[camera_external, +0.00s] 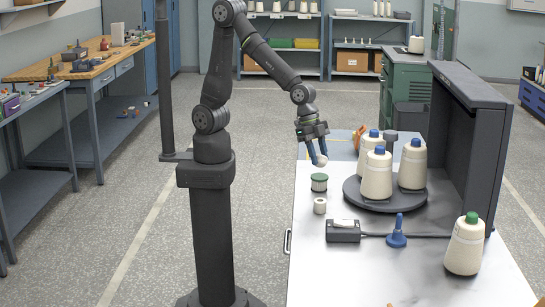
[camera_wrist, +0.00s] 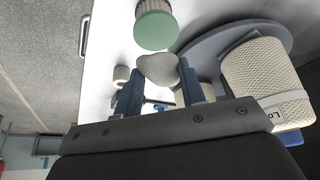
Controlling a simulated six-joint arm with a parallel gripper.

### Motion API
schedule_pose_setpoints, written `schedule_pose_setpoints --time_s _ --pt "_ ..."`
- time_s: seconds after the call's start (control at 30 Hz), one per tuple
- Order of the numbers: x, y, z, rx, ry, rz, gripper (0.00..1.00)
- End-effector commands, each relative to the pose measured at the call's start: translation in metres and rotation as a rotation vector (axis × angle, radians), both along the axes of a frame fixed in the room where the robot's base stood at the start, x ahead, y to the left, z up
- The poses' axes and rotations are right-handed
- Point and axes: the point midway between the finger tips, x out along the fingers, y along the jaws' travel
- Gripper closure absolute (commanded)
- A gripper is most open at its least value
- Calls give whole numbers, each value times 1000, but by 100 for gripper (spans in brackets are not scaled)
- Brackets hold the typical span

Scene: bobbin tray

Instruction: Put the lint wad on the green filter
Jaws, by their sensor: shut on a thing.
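My gripper (camera_external: 318,160) is shut on the lint wad (camera_external: 321,160), a small pale grey-white lump, and holds it above the table. In the wrist view the lint wad (camera_wrist: 157,68) sits between the two blue fingers. The exact height of the wad above the filter is hard to tell.
A dark round turntable (camera_external: 385,194) with several cream cones stands right of the filter. A small white bobbin (camera_external: 320,205), a grey box (camera_external: 343,232) and a blue tool (camera_external: 397,235) lie nearer. A cone with a green tip (camera_external: 465,247) and a dark panel (camera_external: 460,140) stand at right.

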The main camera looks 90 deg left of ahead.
Motion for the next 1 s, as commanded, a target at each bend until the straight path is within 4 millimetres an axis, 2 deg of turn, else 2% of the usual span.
schedule_pose_setpoints --time_s 0.3,0.77,0.8,0.87,1.0 --pt "1 1 -37 1 3 -2 84" --pt "2 1 -45 0 1 -1 84" --pt "2 1 -45 0 0 -1 56" --pt "2 1 -44 0 0 -1 44" --pt "2 1 -44 0 0 -1 42"
